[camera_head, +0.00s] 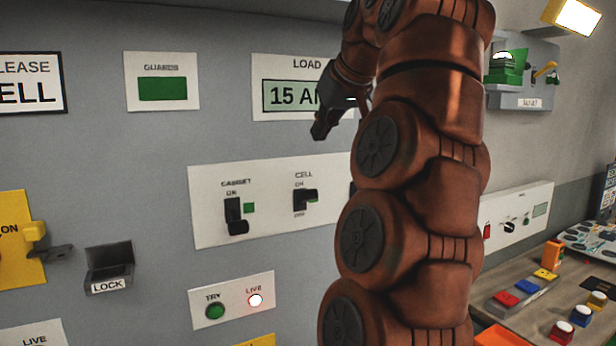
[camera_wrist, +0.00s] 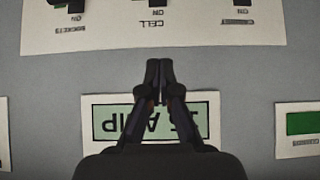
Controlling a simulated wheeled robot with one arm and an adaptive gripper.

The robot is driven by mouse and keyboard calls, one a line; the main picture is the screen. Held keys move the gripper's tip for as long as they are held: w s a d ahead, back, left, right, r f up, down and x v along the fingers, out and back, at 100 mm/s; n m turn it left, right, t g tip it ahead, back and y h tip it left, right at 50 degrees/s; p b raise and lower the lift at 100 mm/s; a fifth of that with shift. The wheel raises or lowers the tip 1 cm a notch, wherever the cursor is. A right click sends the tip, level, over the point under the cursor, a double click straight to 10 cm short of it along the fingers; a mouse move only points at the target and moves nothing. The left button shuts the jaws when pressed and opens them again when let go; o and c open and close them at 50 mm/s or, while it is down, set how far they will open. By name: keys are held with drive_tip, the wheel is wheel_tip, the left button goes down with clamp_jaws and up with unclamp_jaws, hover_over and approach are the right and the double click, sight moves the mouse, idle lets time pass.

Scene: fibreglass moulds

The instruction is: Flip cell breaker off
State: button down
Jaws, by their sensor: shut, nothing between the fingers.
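The cell breaker (camera_head: 300,201) is a black switch under the label CELL on a white panel (camera_head: 215,185), with ON above and OFF below. In the wrist view, turned upside down, only an edge of the cell breaker (camera_wrist: 157,3) shows at the top. My gripper (camera_head: 320,132) is shut and empty, in front of the load display, above and right of the cell breaker and apart from it. Its closed fingertips (camera_wrist: 159,66) point toward the CELL label in the wrist view.
The cabinet breaker (camera_head: 236,215) is left of the cell breaker; the sockets breaker (camera_wrist: 70,5) is on its other side. The load display (camera_head: 283,96) reads 15 AMP. Below are a green TRY button (camera_head: 214,311), a lit LIVE lamp (camera_head: 255,300) and a LOCK holder (camera_head: 108,268).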

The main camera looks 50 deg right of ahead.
drive_tip(key=b, duration=0.5)
hover_over(309, 193)
drive_tip(key=w, duration=0.2)
drive_tip(key=f, duration=0.7)
drive_tip(key=shift+w+d+f, duration=0.15)
drive_tip(key=shift+d+f, duration=0.1)
drive_tip(key=shift+d, duration=0.1)
drive_tip(key=shift+s+r, duration=0.1)
drive_tip(key=shift+s, duration=0.15)
drive_tip(key=shift+f, duration=0.35)
drive_tip(key=shift+s+a+f, duration=0.25)
drive_tip(key=shift+s+f, duration=0.35)
drive_tip(key=shift+f, duration=0.15)
drive_tip(key=shift+s+f, duration=0.1)
drive_tip(key=shift+f, duration=0.25)
drive_tip(key=shift+a+f, duration=0.1)
drive_tip(key=shift+f, duration=0.05)
drive_tip(key=shift+s+f, duration=0.1)
drive_tip(key=shift+f, duration=0.05)
drive_tip(key=shift+s+t+b, duration=0.1)
drive_tip(key=shift+t+b, duration=0.2)
drive_tip(key=shift+b, duration=0.35)
